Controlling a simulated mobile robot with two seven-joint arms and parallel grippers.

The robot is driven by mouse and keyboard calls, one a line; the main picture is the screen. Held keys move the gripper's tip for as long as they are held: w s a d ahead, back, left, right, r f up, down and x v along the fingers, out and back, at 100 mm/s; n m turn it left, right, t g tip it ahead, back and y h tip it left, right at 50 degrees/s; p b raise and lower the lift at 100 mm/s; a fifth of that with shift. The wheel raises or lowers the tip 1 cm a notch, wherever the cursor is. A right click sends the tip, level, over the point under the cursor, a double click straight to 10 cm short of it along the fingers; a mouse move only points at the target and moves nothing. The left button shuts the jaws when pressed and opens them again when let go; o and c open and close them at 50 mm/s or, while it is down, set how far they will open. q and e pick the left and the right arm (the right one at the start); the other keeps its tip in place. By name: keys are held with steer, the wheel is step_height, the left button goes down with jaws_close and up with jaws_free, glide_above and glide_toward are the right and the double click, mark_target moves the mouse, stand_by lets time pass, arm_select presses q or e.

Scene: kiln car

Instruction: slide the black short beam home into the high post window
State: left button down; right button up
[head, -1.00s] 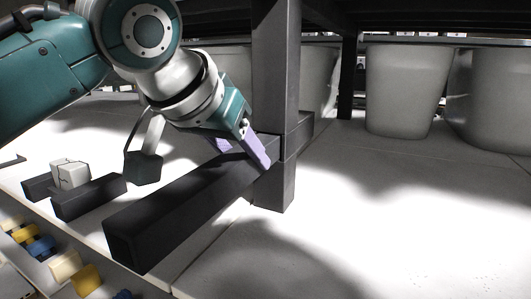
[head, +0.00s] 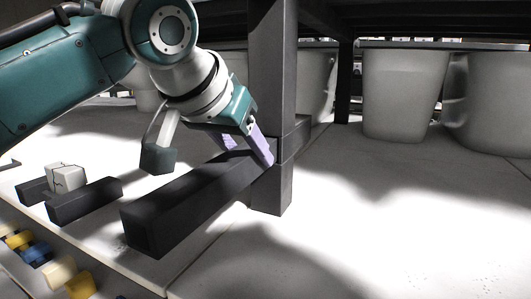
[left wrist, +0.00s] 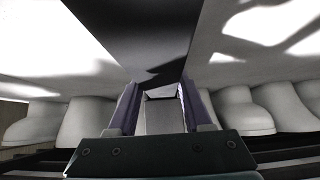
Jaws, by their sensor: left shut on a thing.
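The black short beam (head: 185,210) slopes from the lower left up to the dark upright post (head: 271,90). Its far part goes in at the post's near side, and a dark length shows past the post's right side. My left gripper (head: 255,147) is shut on the beam close to the post, its purple fingers astride it. In the left wrist view the two fingers (left wrist: 160,108) stand either side of a grey face, with a broad dark surface above. The window's edges are mostly hidden by the beam and fingers. My right gripper is not in view.
Two short dark blocks, one nearer (head: 85,200), lie at left by a cracked white block (head: 66,177). Coloured pieces (head: 38,252) lie at lower left. Large pale pots (head: 400,92) stand behind. The pale deck (head: 400,225) at right is clear.

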arm_select(q)
steer(key=shift+w+d+r+b, duration=0.15)
steer(key=shift+w+b, duration=0.1)
steer(key=shift+w, duration=0.25)
steer(key=shift+w+d+b, duration=0.2)
steer(key=shift+w+b, duration=0.05)
steer(key=shift+w, duration=0.2)
steer(key=shift+w+d+r+b, duration=0.15)
steer(key=shift+w+b, duration=0.1)
steer(key=shift+w, duration=0.25)
steer(key=shift+f, duration=0.1)
steer(key=c, duration=0.6)
jaws_free()
steer(key=o, duration=0.4)
steer(key=shift+f, duration=0.1)
steer(key=shift+c, duration=0.2)
steer(key=shift+o, duration=0.2)
steer(key=shift+s+f, duration=0.1)
steer(key=shift+f, duration=0.1)
steer(key=shift+o, duration=1)
steer(key=shift+r, duration=0.1)
steer(key=shift+r, duration=0.1)
steer(key=shift+p+v, duration=1.15)
steer(key=shift+p, duration=0.45)
